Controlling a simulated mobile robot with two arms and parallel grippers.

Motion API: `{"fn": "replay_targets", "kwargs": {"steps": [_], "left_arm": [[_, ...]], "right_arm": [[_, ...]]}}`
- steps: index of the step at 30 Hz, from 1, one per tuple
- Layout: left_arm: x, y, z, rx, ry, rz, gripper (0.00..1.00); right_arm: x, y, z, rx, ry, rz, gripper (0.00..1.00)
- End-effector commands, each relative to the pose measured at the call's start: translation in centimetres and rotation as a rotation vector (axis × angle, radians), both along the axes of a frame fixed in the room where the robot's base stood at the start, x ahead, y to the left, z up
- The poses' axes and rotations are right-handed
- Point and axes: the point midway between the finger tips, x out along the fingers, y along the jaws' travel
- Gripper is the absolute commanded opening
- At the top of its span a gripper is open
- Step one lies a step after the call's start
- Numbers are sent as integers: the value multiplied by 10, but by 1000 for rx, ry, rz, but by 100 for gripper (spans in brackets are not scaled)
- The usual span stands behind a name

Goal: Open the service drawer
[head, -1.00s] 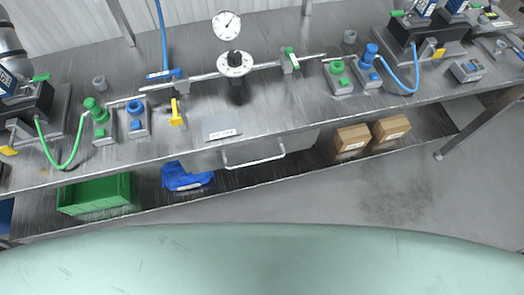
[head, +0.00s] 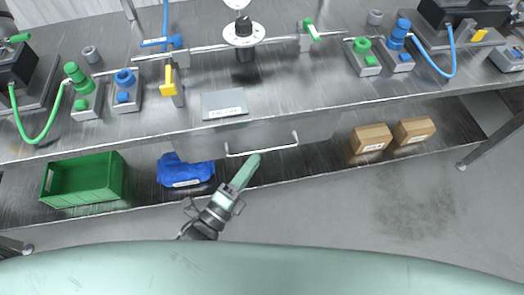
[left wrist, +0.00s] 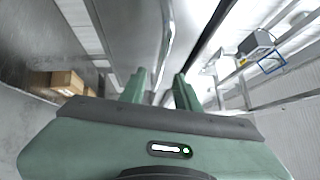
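The service drawer (head: 312,129) is a grey front under the worktop's near edge, and it looks shut. Its pale bar handle (head: 272,150) sticks out along the front. My left gripper (head: 251,163) is just below and in front of the handle, near its middle. In the left wrist view the two green fingers of my left gripper (left wrist: 160,82) stand apart. The handle bar (left wrist: 167,45) runs up ahead, in line with the gap between them. I cannot tell whether the fingers touch it. My right gripper is out of view.
On the lower shelf are a green crate (head: 116,179), a blue bundle (head: 185,172) and cardboard boxes (head: 370,140). The worktop (head: 290,92) carries a grey labelled plate (head: 224,104), pipes, valves and a yellow-handled lever (head: 168,80). The floor at right is clear.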

Motion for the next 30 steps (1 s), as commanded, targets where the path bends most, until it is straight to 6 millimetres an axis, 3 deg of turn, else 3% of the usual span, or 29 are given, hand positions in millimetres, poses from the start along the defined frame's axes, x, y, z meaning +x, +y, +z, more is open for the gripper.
{"fn": "replay_targets", "kwargs": {"steps": [9,20,24,30], "left_arm": [[39,-22,5,-2,1,2,32],[45,-26,7,-3,4,2,32],[45,-26,6,-3,4,2,0],[45,-26,6,-2,4,2,0]], "right_arm": [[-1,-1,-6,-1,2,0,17],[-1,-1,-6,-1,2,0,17],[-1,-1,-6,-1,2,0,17],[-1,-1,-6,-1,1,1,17]]}}
